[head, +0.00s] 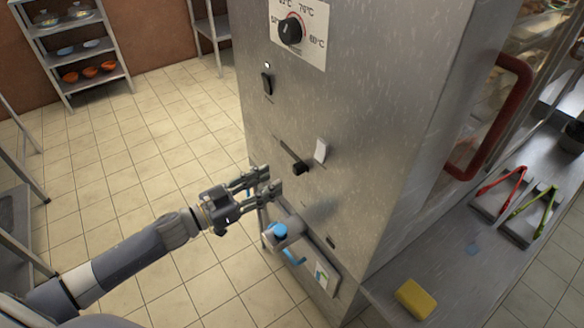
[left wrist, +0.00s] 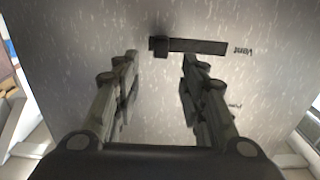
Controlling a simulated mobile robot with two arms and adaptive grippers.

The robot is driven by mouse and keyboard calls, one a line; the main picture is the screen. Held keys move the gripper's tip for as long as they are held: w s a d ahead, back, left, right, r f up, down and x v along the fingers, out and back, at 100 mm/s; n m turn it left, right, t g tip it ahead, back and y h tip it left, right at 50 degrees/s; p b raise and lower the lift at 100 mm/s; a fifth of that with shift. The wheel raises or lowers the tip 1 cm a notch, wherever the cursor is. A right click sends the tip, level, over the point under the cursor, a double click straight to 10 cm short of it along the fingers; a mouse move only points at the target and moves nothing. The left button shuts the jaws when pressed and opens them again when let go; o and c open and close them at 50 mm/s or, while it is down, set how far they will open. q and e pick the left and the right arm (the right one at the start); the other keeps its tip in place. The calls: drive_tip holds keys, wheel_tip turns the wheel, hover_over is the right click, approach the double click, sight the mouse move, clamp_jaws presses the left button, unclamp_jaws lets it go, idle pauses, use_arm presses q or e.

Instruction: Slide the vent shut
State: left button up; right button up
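The vent slider is on the steel cabinet's front in the head view. Its small black knob (head: 300,168) sits at the lower right end of a dark slanted slot (head: 287,151). In the left wrist view, the knob (left wrist: 159,47) is at the left end of the dark slot (left wrist: 205,46), with a "Vent" label (left wrist: 243,50) to the right. My left gripper (head: 272,180) is open and empty, just left of and below the knob. In the left wrist view, the fingers (left wrist: 160,60) are spread, with the knob lying beyond and between their tips. My right gripper is not in view.
A dial (head: 291,30) and a black switch (head: 267,84) are above the slot. A grey and blue bottle-like item (head: 282,234) is low on the cabinet front. A counter at right holds a yellow sponge (head: 415,298) and tongs. Tiled floor is open at left.

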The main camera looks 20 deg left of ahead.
sight(294, 169)
use_arm(q)
drive_tip(key=x, duration=0.8)
drive_tip(key=shift+p, duration=0.35)
clamp_jaws()
